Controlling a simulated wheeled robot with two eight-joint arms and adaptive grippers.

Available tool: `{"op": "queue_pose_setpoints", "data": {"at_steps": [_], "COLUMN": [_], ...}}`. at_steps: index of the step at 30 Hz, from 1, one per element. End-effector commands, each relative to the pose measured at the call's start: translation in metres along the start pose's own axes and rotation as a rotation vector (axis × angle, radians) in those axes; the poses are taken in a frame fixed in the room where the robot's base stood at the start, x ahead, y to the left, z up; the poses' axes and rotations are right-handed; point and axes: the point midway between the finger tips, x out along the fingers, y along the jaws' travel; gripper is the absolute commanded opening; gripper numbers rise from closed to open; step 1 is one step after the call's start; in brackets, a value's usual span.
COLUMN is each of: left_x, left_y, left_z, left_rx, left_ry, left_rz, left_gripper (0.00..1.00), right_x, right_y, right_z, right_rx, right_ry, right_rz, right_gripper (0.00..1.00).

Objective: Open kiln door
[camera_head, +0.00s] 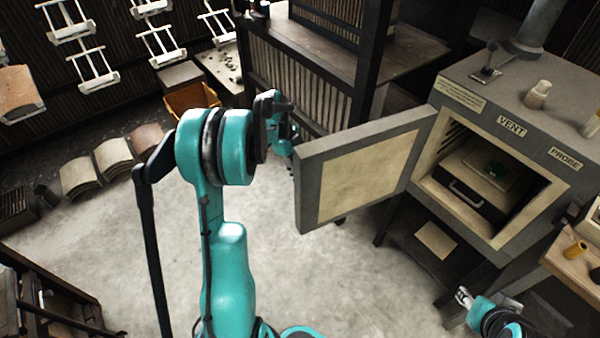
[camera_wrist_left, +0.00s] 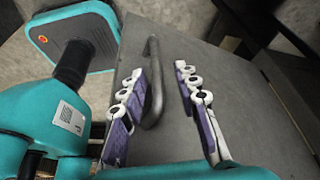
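The kiln (camera_head: 510,130) stands at the right with its door (camera_head: 365,175) swung wide open to the left, so the pale inner lining and the chamber both show. The door's outer face (camera_wrist_left: 215,80) fills much of the left wrist view, with a grey bar handle (camera_wrist_left: 153,85) on it. My left gripper (camera_wrist_left: 160,95) is open there, its fingers apart on either side of the handle, which lies nearer the left finger. In the head view, my left gripper (camera_head: 285,132) is partly hidden at the door's free edge. My right gripper (camera_head: 485,299) is low at the right, below the kiln; its opening is unclear.
A side table (camera_head: 585,262) with small items stands at the far right. Stacked curved tiles (camera_head: 113,155) and an orange crate (camera_head: 192,97) lie at the left and back. Hangers (camera_head: 97,68) hang at the upper left. The floor (camera_head: 300,270) before the door is clear.

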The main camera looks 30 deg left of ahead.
Motion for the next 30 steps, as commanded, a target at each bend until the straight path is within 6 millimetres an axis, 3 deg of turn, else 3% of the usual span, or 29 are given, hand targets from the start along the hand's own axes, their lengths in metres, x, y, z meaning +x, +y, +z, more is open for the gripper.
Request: {"op": "queue_pose_setpoints", "data": {"at_steps": [6,10,21,30], "left_x": [-0.001,-0.013,-0.09,-0.119], "left_y": [0.001,0.0,0.0,0.0], "left_z": [0.001,0.001,0.0,0.0], "left_rx": [-0.001,-0.002,-0.002,0.0], "left_ry": [-0.001,-0.001,-0.001,0.0], "left_rz": [0.001,0.001,0.0,0.001], "left_gripper": [0.31,0.31,0.31,0.31], "right_x": [0.0,0.0,0.0,0.0], "right_y": [0.0,0.0,0.0,0.0], "right_z": [0.0,0.0,0.0,0.0], "right_rx": [0.0,0.0,0.0,0.0], "right_ry": [0.0,0.0,0.0,0.0], "right_rz": [0.0,0.0,0.0,0.0], "right_gripper": [0.4,0.4,0.4,0.4]}}
